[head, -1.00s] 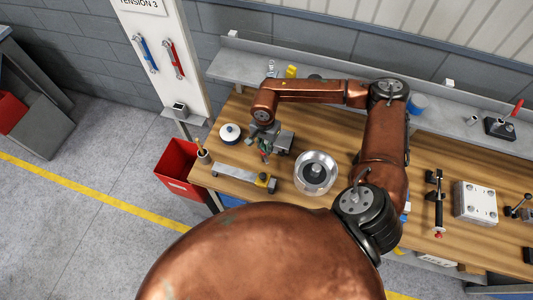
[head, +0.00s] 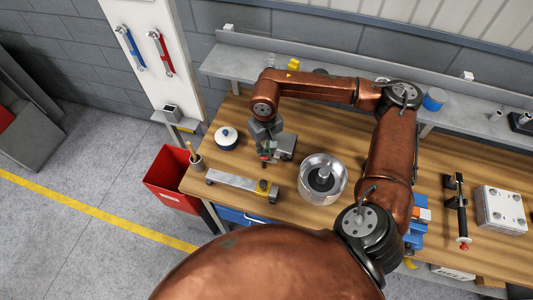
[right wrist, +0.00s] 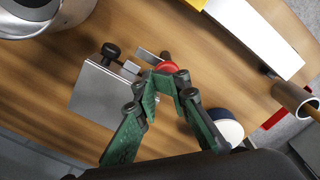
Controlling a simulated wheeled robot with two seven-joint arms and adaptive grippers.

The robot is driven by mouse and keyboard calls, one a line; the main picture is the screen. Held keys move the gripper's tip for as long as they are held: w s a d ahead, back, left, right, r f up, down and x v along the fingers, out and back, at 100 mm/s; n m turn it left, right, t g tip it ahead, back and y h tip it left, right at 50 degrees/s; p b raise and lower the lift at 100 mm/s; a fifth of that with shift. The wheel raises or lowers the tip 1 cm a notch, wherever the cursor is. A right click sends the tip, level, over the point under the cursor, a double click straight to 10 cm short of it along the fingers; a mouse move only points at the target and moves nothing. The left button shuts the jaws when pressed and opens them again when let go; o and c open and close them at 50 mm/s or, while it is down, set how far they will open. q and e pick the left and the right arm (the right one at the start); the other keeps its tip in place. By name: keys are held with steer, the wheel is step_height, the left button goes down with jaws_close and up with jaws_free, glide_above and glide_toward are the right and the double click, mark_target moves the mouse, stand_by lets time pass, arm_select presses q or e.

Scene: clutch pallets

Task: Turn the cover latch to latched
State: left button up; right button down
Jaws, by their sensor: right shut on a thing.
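The cover latch shows in the right wrist view as a short grey lever (right wrist: 148,57) with a red knob (right wrist: 168,67), beside a grey metal box (right wrist: 101,88) with a black knob on it. My right gripper (right wrist: 164,78) has its green fingers closed in on the red knob. In the head view the right gripper (head: 265,156) is just left of the grey box (head: 286,146), pointing down at the workbench (head: 350,150). The fingers hide part of the knob, and I cannot tell the lever's exact turn. My left gripper is not in view.
A round metal housing (head: 306,181) stands right of the box. A white-topped round container (head: 227,136) and a pencil cup (head: 196,162) stand to the left. A metal bar with a yellow part (head: 232,183) lies in front. A red bin (head: 163,188) stands beyond the bench's left edge.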

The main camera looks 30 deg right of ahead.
steer(key=shift+s+a+f+n+b, duration=0.1)
steer(key=shift+a+f+n+b, duration=0.1)
steer(key=shift+n+b, duration=0.45)
steer(key=shift+s+a+f+n+b, duration=0.15)
steer(key=shift+n+b, duration=0.3)
steer(key=shift+n, duration=0.45)
steer(key=shift+w+a+f+n+b, duration=0.1)
steer(key=shift+a+n+b, duration=0.1)
steer(key=shift+n+b, duration=0.45)
steer(key=shift+s, duration=0.1)
steer(key=c, duration=2.2)
jaws_free()
steer(key=shift+a, duration=0.1)
steer(key=shift+c, duration=0.2)
steer(key=o, duration=0.6)
steer(key=shift+r, duration=0.3)
steer(key=shift+w+d+r, duration=0.15)
steer(key=shift+w+d, duration=0.05)
steer(key=shift+r, duration=3.9)
